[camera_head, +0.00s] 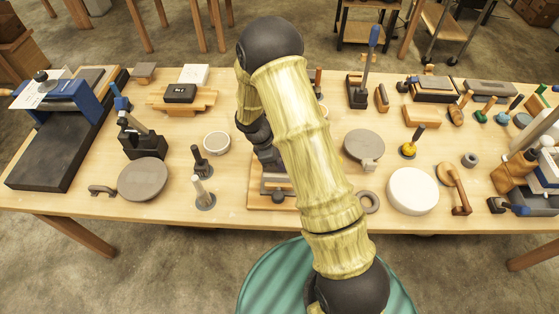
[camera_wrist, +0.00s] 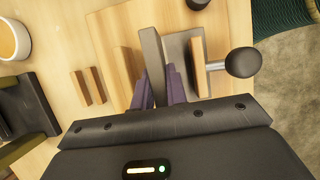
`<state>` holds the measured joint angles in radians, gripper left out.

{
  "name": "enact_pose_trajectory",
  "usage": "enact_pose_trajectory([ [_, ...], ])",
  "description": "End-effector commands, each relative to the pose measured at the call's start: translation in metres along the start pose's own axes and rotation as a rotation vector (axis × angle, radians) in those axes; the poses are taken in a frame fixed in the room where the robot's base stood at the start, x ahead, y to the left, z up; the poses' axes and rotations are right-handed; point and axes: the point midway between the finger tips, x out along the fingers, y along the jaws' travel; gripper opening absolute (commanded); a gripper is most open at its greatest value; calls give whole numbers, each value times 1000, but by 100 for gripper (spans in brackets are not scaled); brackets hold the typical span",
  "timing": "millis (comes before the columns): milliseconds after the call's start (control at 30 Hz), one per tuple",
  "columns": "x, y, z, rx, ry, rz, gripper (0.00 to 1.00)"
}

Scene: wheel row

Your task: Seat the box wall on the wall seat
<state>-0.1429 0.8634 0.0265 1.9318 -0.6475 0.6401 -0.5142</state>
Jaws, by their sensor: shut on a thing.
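My gripper (camera_wrist: 160,90) shows purple fingertips in the wrist view, closed about a thin grey upright plate, which I take to be the box wall (camera_wrist: 151,50). The plate is over a light wooden board (camera_wrist: 113,22) that carries a flat grey plate (camera_wrist: 178,48) and wooden blocks on both sides, likely the wall seat. I cannot tell whether the held plate touches the board. A black ball knob (camera_wrist: 242,62) on a metal rod is right of the blocks. In the head view the board (camera_head: 257,201) stands at the table's front edge; my arm hides much of it and my fingertips.
Two wooden strips (camera_wrist: 87,87) lie left of the board, and a white-rimmed cup (camera_wrist: 12,40) is farther left. In the head view, a grey ring (camera_head: 369,202) and white disc (camera_head: 413,191) are right of the board. Two upright pegs stand left, one pale (camera_head: 202,193).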

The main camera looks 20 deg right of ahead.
Motion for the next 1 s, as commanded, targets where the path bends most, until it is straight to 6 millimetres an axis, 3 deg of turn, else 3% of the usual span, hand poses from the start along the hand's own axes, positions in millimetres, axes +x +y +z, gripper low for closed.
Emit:
enact_pose_trajectory([
  [1000,12,0,-5,0,0,1,0],
])
